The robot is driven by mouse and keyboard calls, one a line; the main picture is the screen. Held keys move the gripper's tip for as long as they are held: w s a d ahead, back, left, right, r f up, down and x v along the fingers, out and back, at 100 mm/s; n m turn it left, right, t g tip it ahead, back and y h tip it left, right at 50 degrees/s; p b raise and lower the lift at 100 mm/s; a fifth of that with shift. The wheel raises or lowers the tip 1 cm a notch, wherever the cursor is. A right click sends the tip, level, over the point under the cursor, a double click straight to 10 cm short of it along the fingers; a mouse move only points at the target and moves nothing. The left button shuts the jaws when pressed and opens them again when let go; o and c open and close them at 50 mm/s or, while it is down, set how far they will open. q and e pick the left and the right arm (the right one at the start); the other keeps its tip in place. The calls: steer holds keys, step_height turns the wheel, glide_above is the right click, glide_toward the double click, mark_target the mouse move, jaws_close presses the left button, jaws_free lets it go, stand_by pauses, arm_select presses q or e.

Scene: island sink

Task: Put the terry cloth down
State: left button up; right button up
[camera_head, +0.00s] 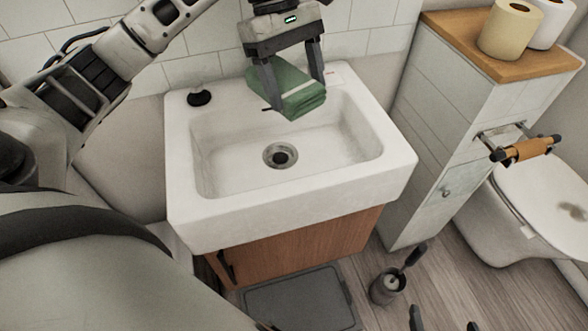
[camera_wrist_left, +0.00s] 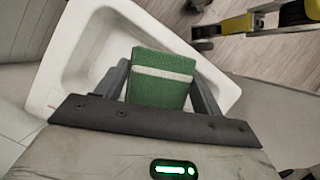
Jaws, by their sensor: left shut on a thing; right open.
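The terry cloth (camera_head: 299,99) is a green folded stack, shown over the back of the white sink (camera_head: 222,198) in the head view. My left gripper (camera_head: 296,97) comes down from above, with one finger on each side of the cloth, and is shut on it. In the left wrist view the cloth (camera_wrist_left: 160,82) is between the fingers, with a pale stripe across it and the sink (camera_wrist_left: 50,85) behind. I cannot tell whether the cloth touches the sink. The fingertips of my right gripper (camera_head: 444,319) show apart at the bottom edge of the head view, with nothing between them.
A dark soap dispenser (camera_head: 199,96) stands at the sink's back left corner. The basin is empty around its drain (camera_head: 280,155). A tiled cabinet (camera_head: 446,98) with paper rolls (camera_head: 510,28) stands right of the sink.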

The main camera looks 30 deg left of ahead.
arm_select(q)
step_height(320, 180, down, 18)
steer(key=shift+p, duration=0.5)
steer(key=shift+f, duration=2.25)
steer(key=shift+f, duration=0.2)
steer(key=o, duration=1)
steer(key=shift+c, duration=0.2)
steer(key=shift+r, duration=0.1)
